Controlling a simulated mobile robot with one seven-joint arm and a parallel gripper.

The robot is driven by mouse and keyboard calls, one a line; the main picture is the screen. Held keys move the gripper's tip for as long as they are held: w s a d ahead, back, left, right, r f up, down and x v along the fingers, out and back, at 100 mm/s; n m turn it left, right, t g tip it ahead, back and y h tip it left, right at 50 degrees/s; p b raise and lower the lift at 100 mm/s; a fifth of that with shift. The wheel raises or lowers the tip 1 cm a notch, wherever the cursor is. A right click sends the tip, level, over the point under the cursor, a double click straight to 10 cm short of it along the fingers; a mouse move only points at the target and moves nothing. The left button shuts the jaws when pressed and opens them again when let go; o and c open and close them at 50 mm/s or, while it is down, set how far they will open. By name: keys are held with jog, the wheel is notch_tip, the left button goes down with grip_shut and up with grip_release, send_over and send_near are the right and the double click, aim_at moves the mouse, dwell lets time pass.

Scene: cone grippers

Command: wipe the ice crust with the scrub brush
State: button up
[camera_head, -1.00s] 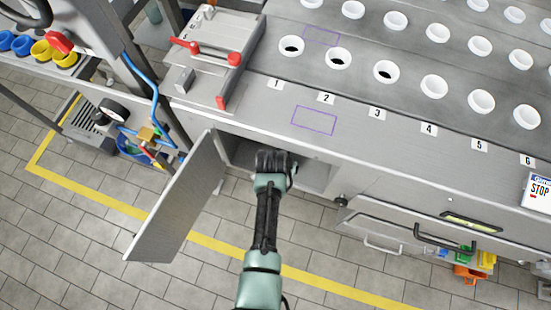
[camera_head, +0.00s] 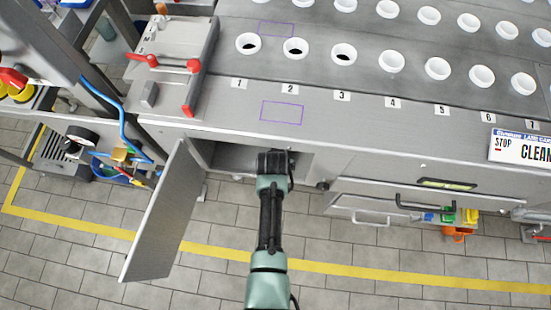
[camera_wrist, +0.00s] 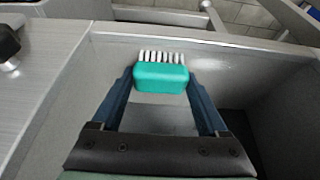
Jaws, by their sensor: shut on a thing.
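The scrub brush (camera_wrist: 160,77) has a teal block and a row of white bristles. It shows in the wrist view between the fingers of my gripper (camera_wrist: 160,82), which is shut on it. The bristles point away from the palm. In the head view my gripper (camera_head: 273,162) is at the right part of the open cabinet compartment (camera_head: 225,155) under the counter, and the brush is hidden there. I cannot make out an ice crust in either view.
The cabinet door (camera_head: 165,215) hangs open on the left. A counter (camera_head: 215,115) with a purple outlined rectangle (camera_head: 282,111) and rows of white cups lies above. A red-handled fixture (camera_head: 180,65) stands at the left, a drawer handle (camera_head: 425,205) at the right.

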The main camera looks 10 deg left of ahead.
jog(key=shift+a, duration=2.05)
jog(key=shift+w+a+f+b, duration=0.1)
jog(key=shift+a+b, duration=0.5)
jog(key=shift+a, duration=3.05)
jog(key=shift+w+r, duration=0.1)
jog(key=shift+r, duration=0.1)
